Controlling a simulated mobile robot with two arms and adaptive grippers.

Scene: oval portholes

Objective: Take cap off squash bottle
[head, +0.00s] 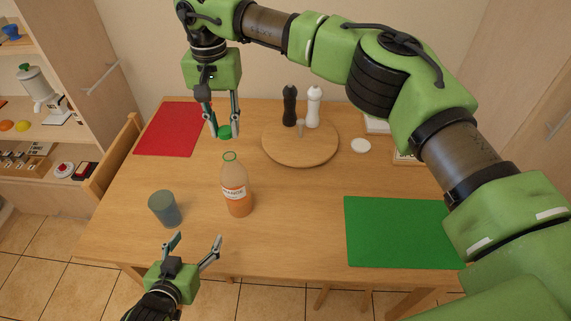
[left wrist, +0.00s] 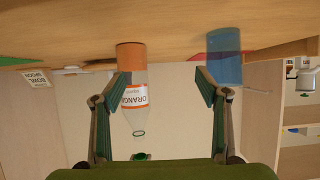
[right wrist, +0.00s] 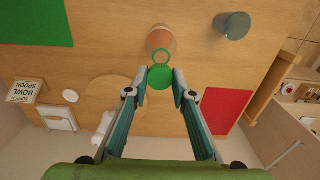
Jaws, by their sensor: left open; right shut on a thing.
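The squash bottle (head: 236,190) stands upright on the table, holding orange liquid, with a white label and a green ring at its open neck. It also shows in the left wrist view (left wrist: 133,92) and the right wrist view (right wrist: 160,40). The green cap (head: 225,132) is off the bottle, between the fingertips of my right gripper (head: 225,135), which is shut on it above the table. The cap also shows in the right wrist view (right wrist: 160,77). My left gripper (head: 195,244) is open and empty, in front of the bottle and apart from it.
A grey-blue cup (head: 165,209) stands left of the bottle. A round wooden board (head: 300,148) with pepper and salt mills is behind to the right. A red mat (head: 168,130) lies at back left, a green mat (head: 400,232) at front right. The table between them is mostly clear.

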